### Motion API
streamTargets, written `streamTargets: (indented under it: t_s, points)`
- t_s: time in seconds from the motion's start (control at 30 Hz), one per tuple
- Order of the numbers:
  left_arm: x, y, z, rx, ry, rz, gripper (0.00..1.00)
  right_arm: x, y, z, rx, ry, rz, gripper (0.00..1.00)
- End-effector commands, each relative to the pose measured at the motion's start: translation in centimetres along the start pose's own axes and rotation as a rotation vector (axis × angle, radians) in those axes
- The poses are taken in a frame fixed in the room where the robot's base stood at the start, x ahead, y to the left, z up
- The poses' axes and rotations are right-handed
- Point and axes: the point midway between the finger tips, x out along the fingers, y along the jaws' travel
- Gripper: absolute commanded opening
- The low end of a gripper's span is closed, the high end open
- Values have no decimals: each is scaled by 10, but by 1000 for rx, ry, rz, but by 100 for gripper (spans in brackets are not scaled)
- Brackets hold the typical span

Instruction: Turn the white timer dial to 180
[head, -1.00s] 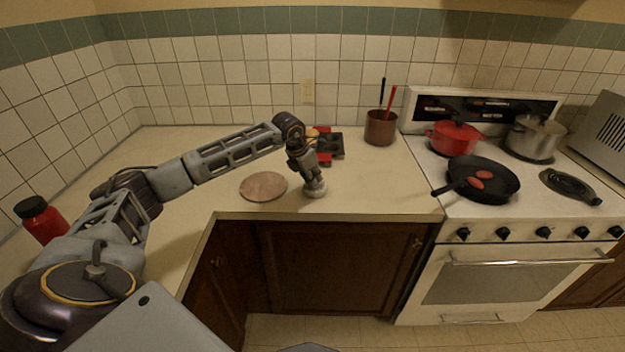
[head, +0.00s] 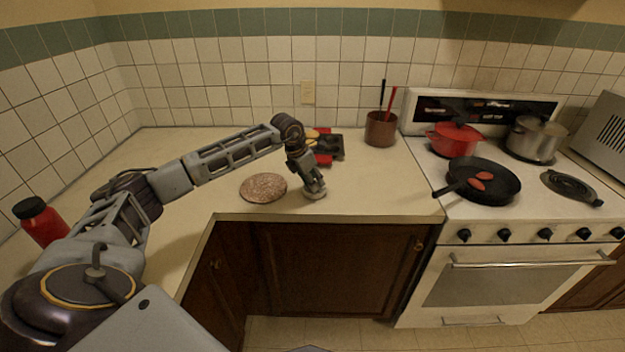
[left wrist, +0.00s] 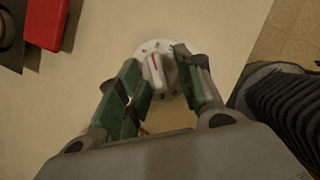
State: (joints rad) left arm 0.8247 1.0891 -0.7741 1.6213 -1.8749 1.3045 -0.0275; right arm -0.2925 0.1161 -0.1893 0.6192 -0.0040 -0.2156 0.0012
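The white timer dial (left wrist: 154,72) lies on the counter and shows in the left wrist view with a raised knob, a red mark and dark marks around its rim. In the head view its base (head: 315,196) shows under my left gripper (head: 314,189). In the left wrist view the fingers of my left gripper (left wrist: 160,75) stand on either side of the knob, apart, with white dial visible between them. Contact with the knob is not clear. The red mark points up and slightly left in that view. My right gripper is not in view.
A round speckled board (head: 263,188) lies left of the timer. Red and dark items (head: 326,147) lie behind my gripper. A brown utensil pot (head: 380,129) stands at the back, and the stove with a black pan (head: 489,187) is at the right. The counter's front edge is close.

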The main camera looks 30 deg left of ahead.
Motion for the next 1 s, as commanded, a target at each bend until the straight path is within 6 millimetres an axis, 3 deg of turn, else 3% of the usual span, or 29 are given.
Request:
streamTargets:
  t_s: [0.2,0.47,1.0]
  points:
    - [-2,1,1,0,-3,1,36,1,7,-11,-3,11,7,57]
    - [-14,2,2,-1,-6,3,36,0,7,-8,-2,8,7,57]
    - [-89,1,1,0,-4,2,36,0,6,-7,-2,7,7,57]
